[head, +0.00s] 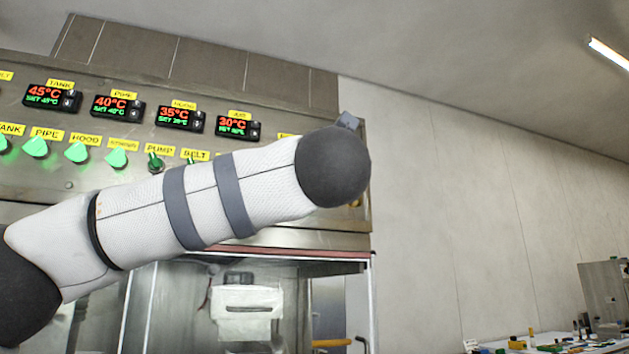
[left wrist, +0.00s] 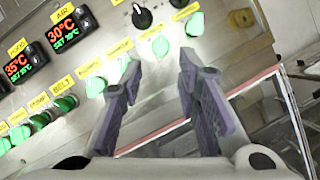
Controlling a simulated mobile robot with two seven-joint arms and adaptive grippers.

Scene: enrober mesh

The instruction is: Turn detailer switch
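A steel control panel (head: 70,190) carries a row of green switches under yellow labels. The label reading detailer cannot be made out, so I cannot tell which switch it is. In the left wrist view my left gripper (left wrist: 160,62) is open, its two grey fingers pointing at the panel. A lit green switch (left wrist: 160,46) shows between the fingertips; whether they touch it I cannot tell. Other green switches (left wrist: 95,87) sit to its left, and another (left wrist: 195,24) to its upper right. In the head view my left arm hides the panel's right part and the gripper. My right gripper is not in view.
Temperature displays (head: 238,127) line the panel above the switches. A black knob (left wrist: 142,17) sits above the green ones. A glass-sided opening with a reddish edge (head: 290,252) lies below the panel. A cluttered table (head: 550,343) stands far right.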

